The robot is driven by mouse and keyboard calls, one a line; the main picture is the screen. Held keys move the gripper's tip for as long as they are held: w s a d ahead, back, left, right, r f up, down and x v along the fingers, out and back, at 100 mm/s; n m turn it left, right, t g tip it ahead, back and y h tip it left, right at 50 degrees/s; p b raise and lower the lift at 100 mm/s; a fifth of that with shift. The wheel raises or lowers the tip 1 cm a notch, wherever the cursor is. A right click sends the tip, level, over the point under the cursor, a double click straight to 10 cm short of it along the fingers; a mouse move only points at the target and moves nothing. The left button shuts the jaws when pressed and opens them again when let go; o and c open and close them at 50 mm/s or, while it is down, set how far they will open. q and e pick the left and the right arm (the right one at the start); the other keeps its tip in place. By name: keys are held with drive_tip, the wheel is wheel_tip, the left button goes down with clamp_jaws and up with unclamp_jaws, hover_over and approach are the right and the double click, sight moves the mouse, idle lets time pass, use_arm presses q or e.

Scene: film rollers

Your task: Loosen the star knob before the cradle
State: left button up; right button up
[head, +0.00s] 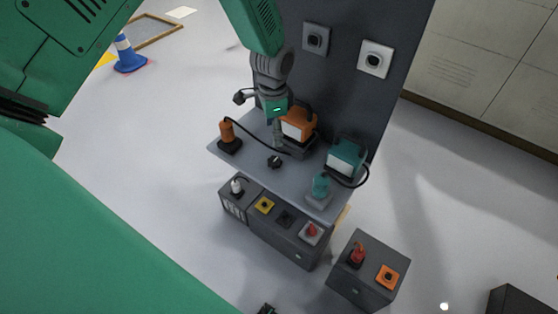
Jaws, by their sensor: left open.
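My left gripper (274,112) hangs over the back of the grey bench, its dark fingers spread wide and nothing visible between them. A small dark lobed knob (275,161) stands on the bench top in front of it, apart from the fingers; it looks like the star knob. The orange unit (298,126) sits in a dark cradle (296,148) behind and right of the knob, close beside the gripper. The gripper partly hides the unit's left side. My right gripper is not recognisable in view.
An orange device (227,132) with a black cable stands left on the bench top (245,160). A teal unit (346,155) and teal piece (320,186) stand right. A dark panel (350,75) rises behind. A separate low box (368,270) stands front right.

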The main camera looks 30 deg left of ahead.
sight(274, 160)
use_arm(q)
wheel_tip(274, 160, down, 13)
drive_tip(key=shift+r+p, duration=0.2)
drive_tip(key=shift+p, duration=0.2)
drive_tip(key=shift+a, duration=0.1)
drive_tip(key=shift+a+f, duration=0.1)
drive_tip(key=shift+a, duration=0.1)
drive_tip(key=shift+c, duration=1.1)
drive_tip(key=c, duration=0.9)
